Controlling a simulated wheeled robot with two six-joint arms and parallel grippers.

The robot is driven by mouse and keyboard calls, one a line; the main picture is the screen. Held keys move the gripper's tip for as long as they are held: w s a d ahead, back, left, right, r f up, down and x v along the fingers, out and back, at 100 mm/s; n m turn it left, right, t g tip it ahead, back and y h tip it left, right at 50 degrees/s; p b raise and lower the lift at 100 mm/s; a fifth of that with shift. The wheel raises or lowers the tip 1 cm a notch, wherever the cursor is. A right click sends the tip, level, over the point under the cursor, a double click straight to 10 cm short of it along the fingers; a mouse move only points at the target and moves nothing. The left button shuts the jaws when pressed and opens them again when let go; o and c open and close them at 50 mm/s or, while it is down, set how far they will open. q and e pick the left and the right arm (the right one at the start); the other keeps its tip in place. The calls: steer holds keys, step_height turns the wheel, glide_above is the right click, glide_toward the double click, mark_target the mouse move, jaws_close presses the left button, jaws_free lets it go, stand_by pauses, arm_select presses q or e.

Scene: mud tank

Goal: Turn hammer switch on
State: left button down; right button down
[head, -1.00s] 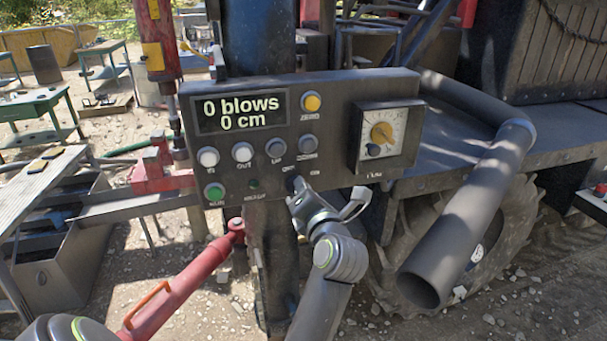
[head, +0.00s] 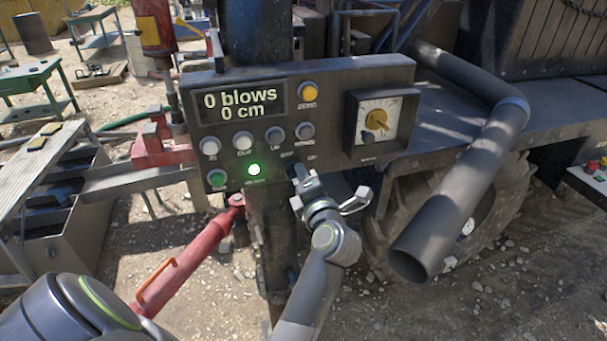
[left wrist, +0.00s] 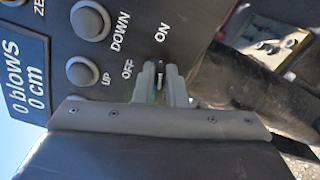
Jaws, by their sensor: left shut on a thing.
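The control panel (head: 225,140) stands in front of me, with a display reading "0 blows" and "0 cm". The hammer switch (left wrist: 159,65) sits between the OFF and ON labels in the left wrist view, mostly hidden between my fingers. My left gripper (head: 297,172) is shut on it at the panel's lower edge. Its fingertips also show in the left wrist view (left wrist: 161,77). The switch's exact tilt is hard to see. A green lamp (head: 254,169) left of the switch glows brightly. My right gripper is not in view.
Round buttons, including a yellow one (head: 307,92) and a green one (head: 217,177), lie on the panel. A dial box (head: 383,122) juts out at its right. A thick dark pipe (head: 460,190) hangs further right. A red cylinder (head: 185,255) slants below.

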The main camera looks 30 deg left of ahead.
arm_select(q)
steer(key=c, duration=1.5)
jaws_free()
